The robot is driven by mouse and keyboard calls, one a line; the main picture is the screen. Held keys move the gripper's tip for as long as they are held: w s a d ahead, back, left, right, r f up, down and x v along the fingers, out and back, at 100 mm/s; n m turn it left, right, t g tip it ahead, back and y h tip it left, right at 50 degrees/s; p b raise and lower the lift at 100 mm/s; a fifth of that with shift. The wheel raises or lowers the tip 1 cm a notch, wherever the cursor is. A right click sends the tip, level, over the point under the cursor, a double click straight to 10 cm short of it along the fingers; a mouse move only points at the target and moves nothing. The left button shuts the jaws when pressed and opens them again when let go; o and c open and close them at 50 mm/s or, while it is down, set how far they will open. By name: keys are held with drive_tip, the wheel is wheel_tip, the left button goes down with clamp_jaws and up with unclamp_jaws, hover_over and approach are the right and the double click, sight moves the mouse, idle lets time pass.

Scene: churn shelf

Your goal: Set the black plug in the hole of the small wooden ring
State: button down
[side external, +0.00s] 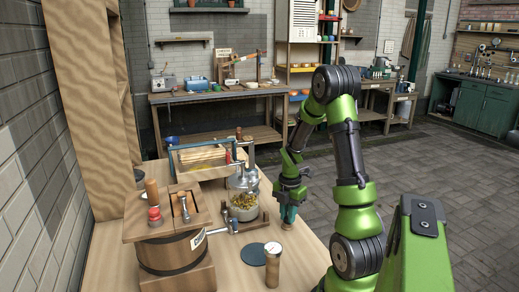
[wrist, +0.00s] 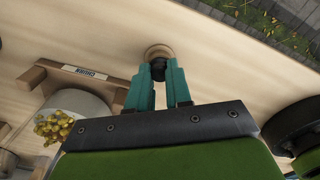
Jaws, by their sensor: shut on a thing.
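My gripper (wrist: 158,76) has teal fingers shut on the black plug (wrist: 158,70), which shows as a dark knob between the fingertips in the wrist view. The small wooden ring (wrist: 158,50) shows just past the plug, on the pale wooden tabletop. The plug overlaps the ring's near side and covers part of it, so I cannot tell whether it sits in the hole. In the side view my gripper (side external: 288,213) points down near the table's right edge, with the ring (side external: 287,226) low under the fingertips. The plug is hidden there by the fingers.
A wooden churn (side external: 178,250) stands on the table (side external: 228,272) at the left. A dark disc (side external: 255,257) and a wooden cylinder with a metal top (side external: 272,268) are nearer the front.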

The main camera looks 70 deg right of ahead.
drive_tip(key=shift+r, duration=0.1)
idle(0.3)
drive_tip(key=c, duration=1)
unclamp_jaws()
drive_tip(key=c, duration=0.3)
drive_tip(key=shift+c, duration=0.2)
drive_tip(key=shift+r, duration=3.6)
